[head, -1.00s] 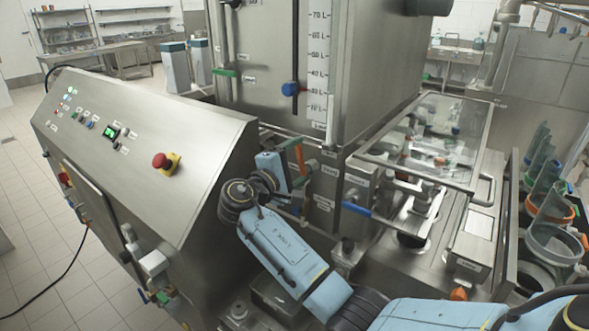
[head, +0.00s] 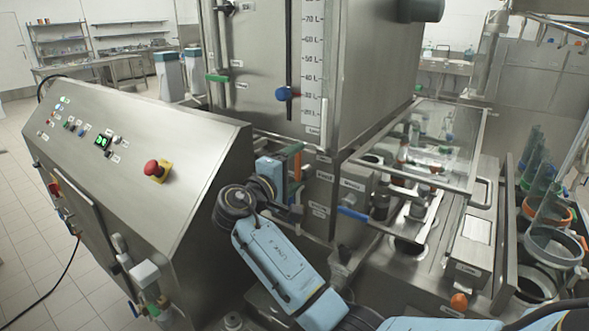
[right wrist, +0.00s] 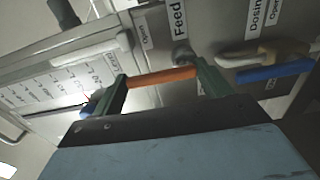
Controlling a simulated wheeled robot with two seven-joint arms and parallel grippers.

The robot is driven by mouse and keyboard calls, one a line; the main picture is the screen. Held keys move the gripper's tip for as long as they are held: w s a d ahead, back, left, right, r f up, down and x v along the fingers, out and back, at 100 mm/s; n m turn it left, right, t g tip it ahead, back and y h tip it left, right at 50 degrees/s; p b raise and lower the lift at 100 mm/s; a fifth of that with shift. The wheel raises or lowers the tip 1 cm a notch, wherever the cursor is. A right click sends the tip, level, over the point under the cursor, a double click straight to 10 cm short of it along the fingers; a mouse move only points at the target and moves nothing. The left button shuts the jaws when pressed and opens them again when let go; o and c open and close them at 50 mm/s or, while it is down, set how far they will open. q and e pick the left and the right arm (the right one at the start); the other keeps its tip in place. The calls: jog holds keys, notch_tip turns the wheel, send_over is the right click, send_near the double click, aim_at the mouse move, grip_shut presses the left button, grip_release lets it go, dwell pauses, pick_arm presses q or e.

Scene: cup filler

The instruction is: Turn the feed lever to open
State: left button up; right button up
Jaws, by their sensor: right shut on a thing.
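The feed lever (right wrist: 160,77) has an orange handle and sits below the "Feed" label (right wrist: 178,20) in the right wrist view. My right gripper (right wrist: 163,84) has its two green fingers at either end of the visible orange handle and is shut on it. In the head view the orange handle (head: 298,161) shows as a small upright piece at the machine's front, beside my right gripper (head: 295,172). The fingertips are mostly hidden there. My left gripper is not in view.
A blue dosing lever (right wrist: 274,71) is close by on the right; it also shows in the head view (head: 353,213). The sloped control panel (head: 190,135) with a red stop button (head: 152,168) stands left of my arm. A tank (head: 262,65) rises behind.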

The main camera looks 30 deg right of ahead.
jog(key=o, duration=1.4)
jog(key=shift+a, duration=0.1)
jog(key=b+v, duration=0.1)
jog(key=v, duration=1.2)
jog(key=shift+s+a+b, duration=0.15)
jog(key=shift+s+b, duration=0.05)
jog(key=shift+b, duration=0.15)
